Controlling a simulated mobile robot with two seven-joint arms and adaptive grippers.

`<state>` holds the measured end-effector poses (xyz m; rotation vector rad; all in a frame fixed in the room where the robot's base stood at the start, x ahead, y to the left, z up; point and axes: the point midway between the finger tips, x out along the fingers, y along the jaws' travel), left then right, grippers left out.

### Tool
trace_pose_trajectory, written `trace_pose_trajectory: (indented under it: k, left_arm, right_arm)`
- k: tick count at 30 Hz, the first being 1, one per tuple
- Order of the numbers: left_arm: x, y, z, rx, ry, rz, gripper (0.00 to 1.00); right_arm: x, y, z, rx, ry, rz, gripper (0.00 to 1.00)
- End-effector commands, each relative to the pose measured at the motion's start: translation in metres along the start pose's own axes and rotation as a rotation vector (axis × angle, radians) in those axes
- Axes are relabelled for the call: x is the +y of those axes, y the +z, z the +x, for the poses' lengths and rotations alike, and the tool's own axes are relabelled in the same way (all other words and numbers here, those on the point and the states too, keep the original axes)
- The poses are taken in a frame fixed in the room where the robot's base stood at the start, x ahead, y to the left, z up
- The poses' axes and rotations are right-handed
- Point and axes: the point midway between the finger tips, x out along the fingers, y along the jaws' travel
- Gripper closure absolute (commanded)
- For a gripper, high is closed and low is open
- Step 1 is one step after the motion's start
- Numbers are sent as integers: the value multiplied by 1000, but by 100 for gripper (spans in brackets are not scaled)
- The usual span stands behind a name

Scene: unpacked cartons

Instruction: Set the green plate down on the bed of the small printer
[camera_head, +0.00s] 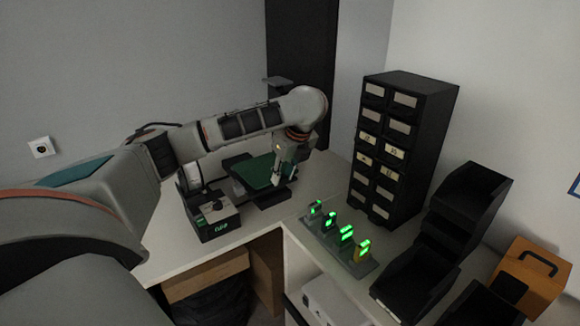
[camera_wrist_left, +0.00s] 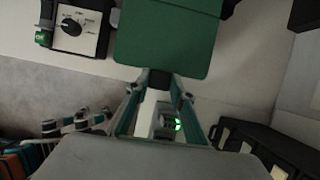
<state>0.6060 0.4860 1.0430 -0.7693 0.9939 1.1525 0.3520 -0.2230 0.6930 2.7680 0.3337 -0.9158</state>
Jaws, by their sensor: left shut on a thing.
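The green plate (camera_head: 256,171) is a flat sheet at the back of the white counter. In the left wrist view it (camera_wrist_left: 165,38) fills the top middle, its near edge between my fingertips. My left gripper (camera_head: 277,174) is shut on that edge, and it also shows in the left wrist view (camera_wrist_left: 162,82). The small printer (camera_head: 212,216) is dark, with a knob on a light panel and a green display. Its knob panel shows in the left wrist view (camera_wrist_left: 82,30). The plate hides most of the printer's bed; I cannot tell whether they touch. My right gripper is out of view.
A black drawer cabinet (camera_head: 410,140) stands right of the plate. A grey strip with several green-lit small devices (camera_head: 347,236) lies in front of it. Black bins (camera_head: 462,205) and an orange box (camera_head: 530,275) are at the right. Bare counter (camera_head: 165,248) shows left of the printer.

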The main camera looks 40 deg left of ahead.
Motion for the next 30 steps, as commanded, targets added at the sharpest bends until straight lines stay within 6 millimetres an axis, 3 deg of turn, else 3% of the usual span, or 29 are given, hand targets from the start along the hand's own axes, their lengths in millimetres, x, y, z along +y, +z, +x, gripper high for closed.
trace_pose_trajectory:
  k: [8, 18, 30]
  left_arm:
    - [1, 7, 6, 1, -11, 27, 100]
    - [1, 16, 32, 2, -9, 25, 100]
    - [-1, 21, 33, -12, -10, 25, 100]
  right_arm:
    - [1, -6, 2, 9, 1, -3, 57]
    - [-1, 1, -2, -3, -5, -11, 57]
    - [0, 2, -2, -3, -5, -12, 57]
